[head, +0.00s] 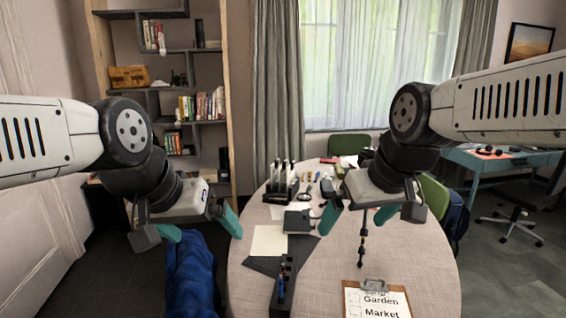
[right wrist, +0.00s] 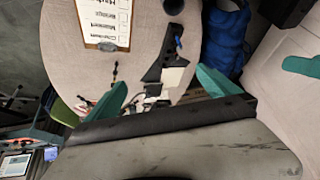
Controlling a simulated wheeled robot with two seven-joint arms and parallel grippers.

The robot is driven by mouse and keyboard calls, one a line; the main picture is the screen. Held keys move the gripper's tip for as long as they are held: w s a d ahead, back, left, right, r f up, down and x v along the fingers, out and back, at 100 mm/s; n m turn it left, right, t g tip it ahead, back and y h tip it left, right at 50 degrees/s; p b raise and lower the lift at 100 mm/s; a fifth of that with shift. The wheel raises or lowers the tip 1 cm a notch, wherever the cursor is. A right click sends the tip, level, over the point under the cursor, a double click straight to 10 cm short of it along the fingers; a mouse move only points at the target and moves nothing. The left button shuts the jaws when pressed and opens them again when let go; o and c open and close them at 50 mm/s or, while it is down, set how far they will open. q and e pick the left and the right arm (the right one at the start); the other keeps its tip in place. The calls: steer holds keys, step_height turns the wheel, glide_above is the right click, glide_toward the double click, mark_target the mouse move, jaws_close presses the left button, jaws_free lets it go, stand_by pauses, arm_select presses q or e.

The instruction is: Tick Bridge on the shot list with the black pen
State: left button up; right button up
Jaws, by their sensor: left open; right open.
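The shot list (head: 378,303) is a white sheet on a clipboard at the table's front edge, cut off in the head view. Garden and Market show there. Its lower lines show in the right wrist view (right wrist: 110,22), too small to read surely, so I cannot pick out Bridge. A dark pen holder (head: 287,262) lies left of it with a blue item (head: 281,286) in it. I cannot tell which thing is the black pen. My left gripper (head: 200,229) is open and empty, left of the table. My right gripper (head: 357,216) is open and empty above the table.
The round table (head: 330,285) has bare cloth around the clipboard. A thin dark rod with gold bands (head: 361,250) shows below my right gripper. A pale sheet (head: 269,240), a dark box (head: 297,221) and small items crowd the back. A blue bag (head: 198,280) stands left.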

steer(key=s+m, duration=0.1)
steer(key=s+m+t, duration=0.1)
steer(key=s, duration=0.1)
steer(key=shift+d+f+m, duration=0.1)
steer(key=shift+d+m, duration=0.2)
steer(key=shift+d, duration=0.1)
